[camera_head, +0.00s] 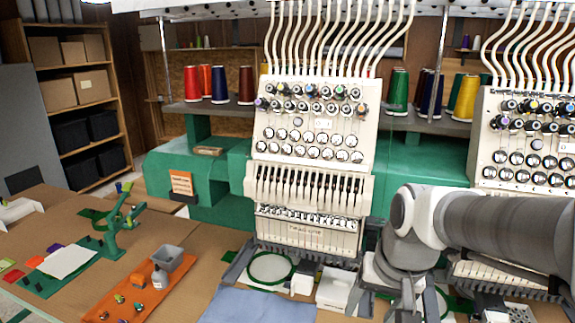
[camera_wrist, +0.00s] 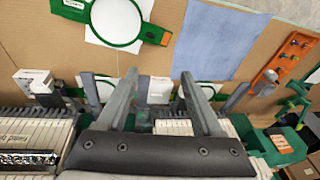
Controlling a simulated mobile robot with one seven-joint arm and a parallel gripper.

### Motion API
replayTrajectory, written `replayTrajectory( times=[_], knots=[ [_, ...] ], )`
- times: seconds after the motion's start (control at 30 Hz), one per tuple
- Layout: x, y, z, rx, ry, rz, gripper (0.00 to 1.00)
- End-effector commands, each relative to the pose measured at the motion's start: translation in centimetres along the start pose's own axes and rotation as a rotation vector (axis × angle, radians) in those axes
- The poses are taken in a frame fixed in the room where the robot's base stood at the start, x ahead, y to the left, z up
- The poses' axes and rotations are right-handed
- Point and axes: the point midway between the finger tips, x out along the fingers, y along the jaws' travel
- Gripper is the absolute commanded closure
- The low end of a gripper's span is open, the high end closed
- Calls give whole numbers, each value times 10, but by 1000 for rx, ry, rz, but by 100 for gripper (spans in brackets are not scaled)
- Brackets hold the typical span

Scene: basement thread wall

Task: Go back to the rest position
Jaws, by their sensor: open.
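My gripper (camera_wrist: 159,78) is open in the wrist view, its two grey fingers wide apart with nothing held between them. It hangs above the front of the white embroidery machine (camera_head: 308,190), over the brown table (camera_head: 225,238). In the head view my arm comes in from the right and bends down before the machine, hiding part of its lower right side; the fingers are hard to make out there. A green hoop with white fabric (camera_wrist: 118,18) lies beyond the fingers in the wrist view, apart from them.
A blue cloth (camera_head: 258,306) lies at the table's front. An orange tray (camera_head: 112,302) with small parts and a green hoop stand (camera_head: 112,228) are to its left. A second machine (camera_head: 525,140) stands right. Thread cones (camera_head: 192,84) line the shelf. Bare table shows left of the cloth.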

Motion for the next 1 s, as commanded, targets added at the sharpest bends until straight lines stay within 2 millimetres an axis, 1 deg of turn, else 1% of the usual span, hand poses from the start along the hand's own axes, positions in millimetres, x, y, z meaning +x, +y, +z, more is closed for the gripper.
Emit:
replayTrajectory(
  times=[0.03, 0.2, 0.3, 0.4, 0.6, 1.0],
  knots=[
    [-12, 1, 7, -28, 35, -8, 32],
    [-42, 6, 31, -131, 136, -5, 32],
    [-54, 9, 45, -183, 187, 9, 32],
    [-62, 11, 55, -223, 226, 26, 32],
    [-68, 14, 64, -261, 262, 46, 32],
    [-68, 14, 65, -263, 263, 46, 32]
  ],
)
